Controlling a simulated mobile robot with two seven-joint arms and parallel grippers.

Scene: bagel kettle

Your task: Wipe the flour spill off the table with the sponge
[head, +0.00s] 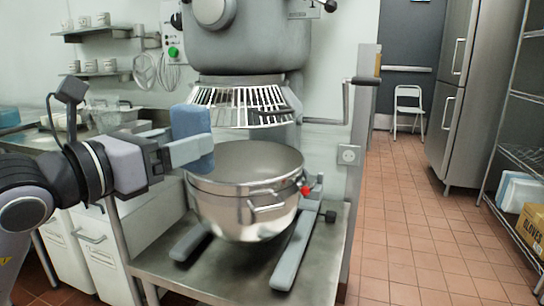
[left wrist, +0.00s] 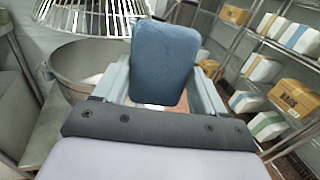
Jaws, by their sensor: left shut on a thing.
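A blue sponge (head: 193,133) is held up in my left gripper (head: 190,150), just left of the mixer bowl's rim in the head view. The left gripper is shut on it. In the left wrist view the sponge (left wrist: 165,62) stands between the two fingers. The steel table (head: 325,262) under the mixer shows in part. I see no flour spill in either view. My right gripper is in neither view.
A large steel mixer bowl (head: 245,205) stands close to the right of the sponge, with a wire guard (head: 240,105) above it. White bins (head: 92,235) stand at left.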

